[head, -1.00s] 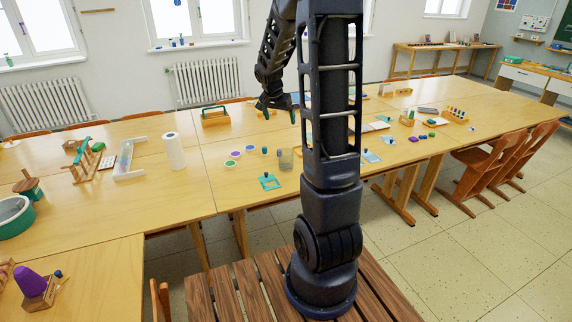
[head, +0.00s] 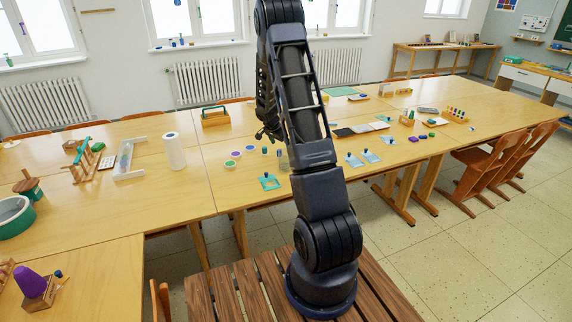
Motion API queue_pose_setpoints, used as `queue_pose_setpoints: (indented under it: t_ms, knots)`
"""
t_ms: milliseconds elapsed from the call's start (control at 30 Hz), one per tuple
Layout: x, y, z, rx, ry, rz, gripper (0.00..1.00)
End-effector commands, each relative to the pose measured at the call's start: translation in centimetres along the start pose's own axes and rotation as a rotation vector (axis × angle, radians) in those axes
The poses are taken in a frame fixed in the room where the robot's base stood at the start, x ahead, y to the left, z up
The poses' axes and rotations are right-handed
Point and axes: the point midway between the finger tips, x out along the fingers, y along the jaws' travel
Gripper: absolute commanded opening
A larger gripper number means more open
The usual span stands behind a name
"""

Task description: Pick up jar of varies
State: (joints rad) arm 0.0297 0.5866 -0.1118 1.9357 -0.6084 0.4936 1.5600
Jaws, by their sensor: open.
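My gripper (head: 268,136) hangs over the middle of the long wooden table, partly hidden behind my own arm. It is open, and I see nothing held in it. Several small containers stand on the table just below and left of it: a white one with a purple top (head: 236,154), one with a green top (head: 230,163), a small dark-blue one (head: 264,150) and another small one (head: 250,149). A clear glass jar (head: 283,162) stands right of them, partly hidden by my arm. I cannot tell which of these is the jar of varies.
A teal frame-like item (head: 269,182) lies near the table's front edge. A white paper roll (head: 174,151) and a green-handled wooden caddy (head: 214,117) stand to the left. Flat pads and cards (head: 370,157) lie right of my arm. Chairs (head: 490,165) stand at the right.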

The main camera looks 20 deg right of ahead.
Motion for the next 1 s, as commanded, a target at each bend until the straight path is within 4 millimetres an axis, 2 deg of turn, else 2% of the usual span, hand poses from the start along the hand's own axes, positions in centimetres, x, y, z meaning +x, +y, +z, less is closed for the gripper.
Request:
queue_pose_setpoints:
  t_ms: [300,567,800,1000]
  knots:
    - [4.0,0.0,0.1,-0.002,-0.001,0.002,0.95]
    - [6.3,0.2,0.1,-0.001,-0.001,0.002,0.95]
    - [9.4,0.3,0.2,-0.001,-0.001,0.001,0.95]
    - [10.4,0.2,0.2,-0.002,-0.001,0.0,0.95]
